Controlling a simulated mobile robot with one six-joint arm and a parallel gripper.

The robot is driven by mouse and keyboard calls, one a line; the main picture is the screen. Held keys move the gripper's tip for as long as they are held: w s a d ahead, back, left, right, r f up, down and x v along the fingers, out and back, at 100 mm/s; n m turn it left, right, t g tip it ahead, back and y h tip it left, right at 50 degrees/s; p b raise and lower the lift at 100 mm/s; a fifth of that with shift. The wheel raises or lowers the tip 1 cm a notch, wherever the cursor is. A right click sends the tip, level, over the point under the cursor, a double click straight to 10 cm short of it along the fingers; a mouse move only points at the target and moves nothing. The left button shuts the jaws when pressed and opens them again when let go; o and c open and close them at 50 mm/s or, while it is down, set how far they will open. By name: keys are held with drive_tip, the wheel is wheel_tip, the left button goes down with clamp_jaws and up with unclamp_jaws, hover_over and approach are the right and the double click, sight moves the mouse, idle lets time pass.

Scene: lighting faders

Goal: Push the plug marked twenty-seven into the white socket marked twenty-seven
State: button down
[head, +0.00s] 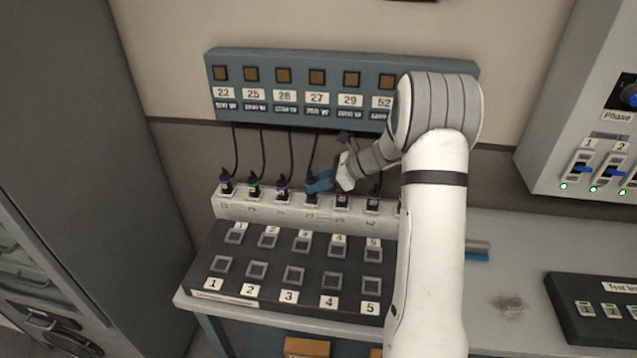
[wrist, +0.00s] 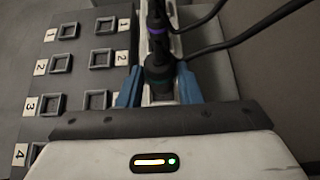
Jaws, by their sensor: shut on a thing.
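My gripper (head: 318,183) has its blue fingers closed around a black plug. In the wrist view the plug (wrist: 160,75), with a teal ring, stands between the two fingertips (wrist: 158,92). In the head view its cable (head: 314,150) hangs from below the 27 label (head: 317,98) on the blue panel. The held plug is over the white socket strip (head: 262,210), at the place right of the purple-ringed plug (head: 283,190). The fingers hide its lower end, so I cannot tell how deep it sits. The strip's markings are too small to read surely.
Other black plugs stand along the strip, including a green-ringed one (head: 254,187) and one at right (head: 373,201). A dark button board (head: 215,250) lies in front. The blue panel (head: 290,62) is on the wall behind. Cables hang close to my gripper.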

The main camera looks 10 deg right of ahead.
drive_tip(key=shift+d+f+b, duration=0.1)
drive_tip(key=shift+f+b, duration=0.2)
drive_tip(key=shift+f, duration=0.15)
idle(0.4)
drive_tip(key=shift+s+f, duration=0.15)
drive_tip(key=shift+f, duration=0.15)
